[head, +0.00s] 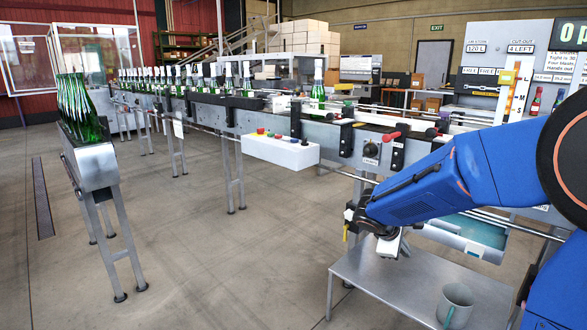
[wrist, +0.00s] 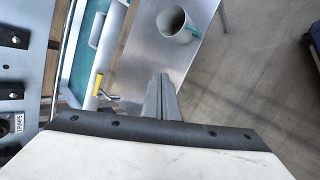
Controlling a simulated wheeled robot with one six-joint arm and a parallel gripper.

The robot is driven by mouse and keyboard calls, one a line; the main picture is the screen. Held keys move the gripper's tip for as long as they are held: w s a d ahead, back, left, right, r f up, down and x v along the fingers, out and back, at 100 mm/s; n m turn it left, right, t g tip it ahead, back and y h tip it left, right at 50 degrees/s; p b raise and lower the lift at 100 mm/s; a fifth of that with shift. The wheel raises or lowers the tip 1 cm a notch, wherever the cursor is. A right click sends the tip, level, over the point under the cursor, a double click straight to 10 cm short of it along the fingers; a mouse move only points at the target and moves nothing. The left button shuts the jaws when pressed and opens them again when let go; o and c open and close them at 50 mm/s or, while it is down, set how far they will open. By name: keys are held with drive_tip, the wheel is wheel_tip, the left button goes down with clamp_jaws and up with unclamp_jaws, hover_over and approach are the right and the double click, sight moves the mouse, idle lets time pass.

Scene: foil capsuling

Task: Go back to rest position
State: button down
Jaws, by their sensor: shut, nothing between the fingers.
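My gripper (wrist: 161,97) points down over a grey metal side table (head: 362,284) in front of the bottling line. In the wrist view its grey fingers are together with nothing between them. In the head view my blue arm reaches in from the right, and the gripper (head: 390,246) is small and partly hidden by the wrist. A grey-green mug (head: 456,305) stands on the table's front right part. The mug (wrist: 176,24) also shows beyond the fingertips in the wrist view, apart from them.
The conveyor (head: 230,115) carries a row of green bottles (head: 319,85). A white control box (head: 280,150) with coloured buttons juts out from it. More green bottles (head: 80,108) stand on a stand at left. A yellow-handled part (wrist: 98,84) is left of the fingers. The floor at centre is clear.

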drive_tip(key=s+d+r+m+y, duration=0.1)
drive_tip(key=s+r+m, duration=0.15)
drive_tip(key=s, duration=0.55)
drive_tip(key=s+r+m+y, duration=0.2)
drive_tip(key=s+m, duration=0.1)
drive_tip(key=s, duration=0.5)
drive_tip(key=s+a+m+y, duration=0.2)
drive_tip(key=s+m, duration=0.1)
drive_tip(key=s, duration=0.5)
drive_tip(key=s+a+m+y, duration=0.2)
drive_tip(key=s+a+m, duration=0.1)
drive_tip(key=s, duration=0.6)
drive_tip(key=shift+s+a+r, duration=0.2)
drive_tip(key=shift+a+r, duration=0.05)
